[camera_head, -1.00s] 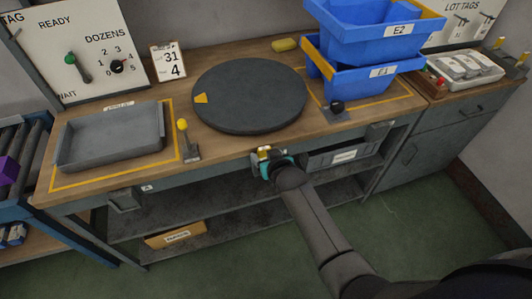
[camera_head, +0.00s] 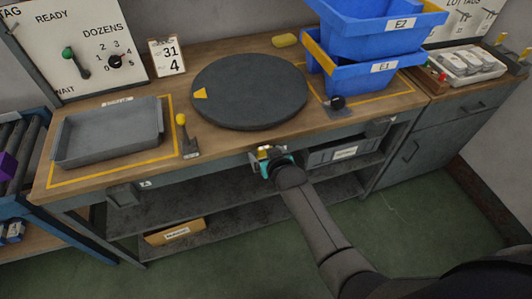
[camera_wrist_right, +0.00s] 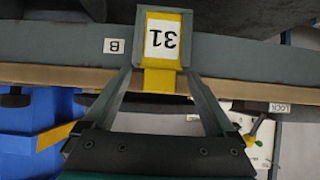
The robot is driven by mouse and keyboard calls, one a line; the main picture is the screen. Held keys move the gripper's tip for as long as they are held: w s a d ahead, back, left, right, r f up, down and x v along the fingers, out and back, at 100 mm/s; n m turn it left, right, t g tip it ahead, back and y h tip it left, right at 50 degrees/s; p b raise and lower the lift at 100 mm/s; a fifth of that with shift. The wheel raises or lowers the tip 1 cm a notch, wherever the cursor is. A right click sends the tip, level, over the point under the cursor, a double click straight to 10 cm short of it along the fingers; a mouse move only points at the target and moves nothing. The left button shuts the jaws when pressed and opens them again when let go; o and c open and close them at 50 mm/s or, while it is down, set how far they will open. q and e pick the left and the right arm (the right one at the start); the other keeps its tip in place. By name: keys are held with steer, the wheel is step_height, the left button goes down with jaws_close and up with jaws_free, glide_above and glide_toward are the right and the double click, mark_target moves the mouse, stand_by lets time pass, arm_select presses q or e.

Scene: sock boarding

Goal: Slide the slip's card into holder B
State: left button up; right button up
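The yellow card (camera_wrist_right: 160,80), with a white "31" patch, sits inside a grey frame-like holder (camera_wrist_right: 188,52) on the bench's front edge in the right wrist view. A label "B" (camera_wrist_right: 114,46) is beside this holder. The card's yellow lower end sticks out of the frame. My right gripper (camera_wrist_right: 161,77) has its fingers apart on either side of that end, with gaps visible. In the head view, my right gripper (camera_head: 266,156) is at the bench front below the turntable, hiding most of the holder. The slip (camera_head: 167,57) reading "31" and "4" stands at the back. My left gripper is not in view.
A dark turntable (camera_head: 250,91) fills the middle of the bench. A grey tray (camera_head: 108,135) and a yellow-knobbed lever (camera_head: 185,134) are to its left. Blue bins (camera_head: 372,75) are stacked to its right. A shelf (camera_head: 225,205) runs below the bench.

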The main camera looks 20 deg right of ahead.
steer(key=shift+o, duration=0.5)
steer(key=p+v, duration=0.5)
steer(key=v, duration=1)
steer(key=shift+s, duration=0.1)
steer(key=s+f+g+b, duration=0.1)
steer(key=s+f+g, duration=0.1)
steer(key=s+f, duration=0.45)
steer(key=s+f+n+g+b, duration=0.1)
steer(key=s+f+g, duration=0.15)
steer(key=f, duration=0.75)
steer(key=s+f+g, duration=0.1)
steer(key=s+f, duration=0.5)
steer(key=f, duration=0.2)
steer(key=s+d+f+g+b, duration=0.1)
steer(key=s+d+f+g, duration=0.1)
steer(key=s+f, duration=0.3)
steer(key=s+d+f+n+g+b, duration=0.1)
steer(key=s+f, duration=0.5)
steer(key=s, duration=0.8)
steer(key=shift+s+d+g, duration=0.2)
steer(key=shift+d+g, duration=0.3)
steer(key=shift+g, duration=0.35)
